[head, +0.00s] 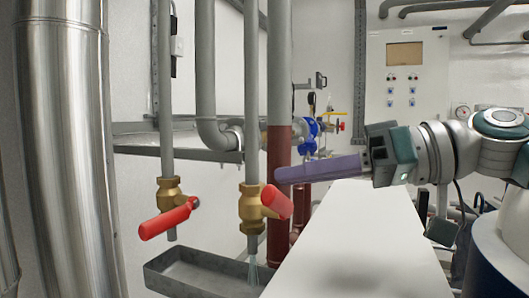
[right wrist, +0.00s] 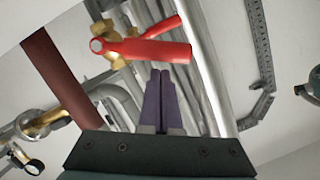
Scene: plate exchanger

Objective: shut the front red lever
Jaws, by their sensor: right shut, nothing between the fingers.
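Two brass valves with red levers hang on vertical pipes in the head view. The nearer red lever (head: 276,201) sits on the right brass valve (head: 250,208) and points toward me; water runs from the pipe below it. The other red lever (head: 168,220) sits on the left valve and slants down to the left. My right gripper (head: 279,175) is shut and empty, with its purple fingers just above and to the right of the nearer lever. In the right wrist view, the fingertips (right wrist: 161,72) are close to a red lever (right wrist: 150,51); contact cannot be told. My left gripper is out of view.
A grey metal trough (head: 190,282) lies under the valves. A dark red pipe (head: 279,150) stands right beside the nearer valve, behind my fingers. A white flat surface (head: 350,235) extends at the right. A large steel column (head: 68,150) stands at the left.

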